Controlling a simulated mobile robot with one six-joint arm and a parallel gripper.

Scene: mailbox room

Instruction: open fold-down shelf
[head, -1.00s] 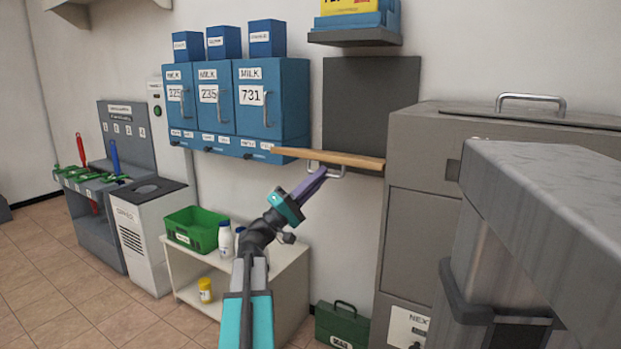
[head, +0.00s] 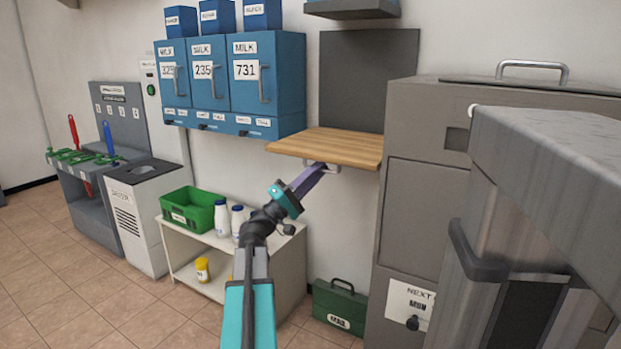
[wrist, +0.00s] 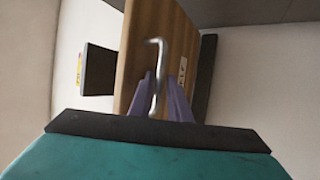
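The fold-down shelf (head: 335,146) is a wooden board on the wall below a dark grey panel (head: 368,80). Its top face shows in the head view and it lies close to level. Its silver handle (wrist: 157,75) is under the board in the wrist view, which also shows the wooden underside (wrist: 140,55). My gripper (head: 318,170) is below the front part of the shelf. The exact finger contact is partly hidden.
Blue milk lockers (head: 235,85) hang left of the shelf. A tall grey cabinet (head: 425,215) stands close on its right. Below are a white stand (head: 245,268) with a green crate (head: 194,209) and bottles, and a green box (head: 340,308) on the floor.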

